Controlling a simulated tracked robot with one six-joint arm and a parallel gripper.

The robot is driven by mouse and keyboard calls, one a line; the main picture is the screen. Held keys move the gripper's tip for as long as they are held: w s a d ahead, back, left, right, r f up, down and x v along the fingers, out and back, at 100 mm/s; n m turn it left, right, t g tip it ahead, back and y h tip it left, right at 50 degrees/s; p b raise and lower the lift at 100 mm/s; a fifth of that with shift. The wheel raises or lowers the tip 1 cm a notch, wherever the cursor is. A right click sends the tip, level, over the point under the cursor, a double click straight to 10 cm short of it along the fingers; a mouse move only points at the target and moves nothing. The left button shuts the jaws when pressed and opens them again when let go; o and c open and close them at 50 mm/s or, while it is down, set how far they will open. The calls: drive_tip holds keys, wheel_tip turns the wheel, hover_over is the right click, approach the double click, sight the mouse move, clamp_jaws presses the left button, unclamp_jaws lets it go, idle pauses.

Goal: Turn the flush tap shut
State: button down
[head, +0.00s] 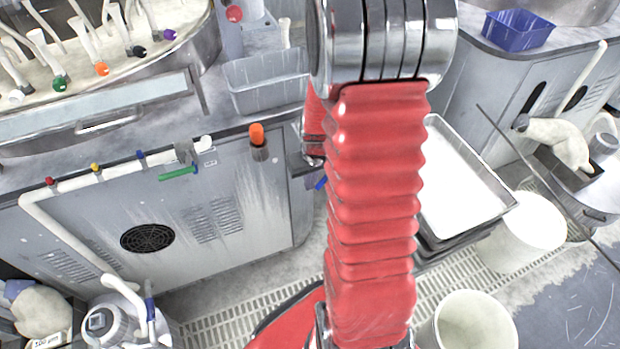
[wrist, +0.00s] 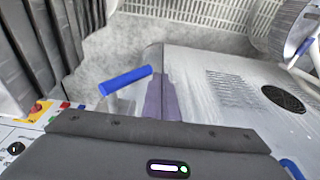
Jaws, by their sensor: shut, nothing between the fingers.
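A lever with a blue handle (wrist: 125,80) stands out near the corner of the grey cabinet in the wrist view, pointing left and slightly down. In the head view a blue piece (head: 321,183) shows beside my red arm, mostly hidden by it. A green-handled tap (head: 178,173) sits at the right end of the white pipe, its handle roughly level. I cannot tell for sure which is the flush tap. My gripper (wrist: 160,132) is shut and empty, its dark body across the bottom of the wrist view, apart from the blue handle in the picture.
The white pipe (head: 85,180) carries small red, yellow and blue taps along the cabinet front (head: 190,215). An orange-capped fitting (head: 257,135) is near the cabinet edge. A metal tray (head: 450,190) and white buckets (head: 525,230) stand right. Grated floor (head: 235,325) lies below.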

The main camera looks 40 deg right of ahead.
drive_tip(key=shift+d+f, duration=0.25)
drive_tip(key=shift+f, duration=0.1)
idle(1.1)
drive_tip(key=shift+r, duration=0.1)
idle(0.6)
drive_tip(key=shift+r, duration=0.7)
drive_tip(key=shift+a, duration=0.1)
drive_tip(key=a+r, duration=0.5)
drive_tip(key=a, duration=0.3)
drive_tip(key=shift+w+a, duration=0.2)
drive_tip(key=shift+r, duration=0.15)
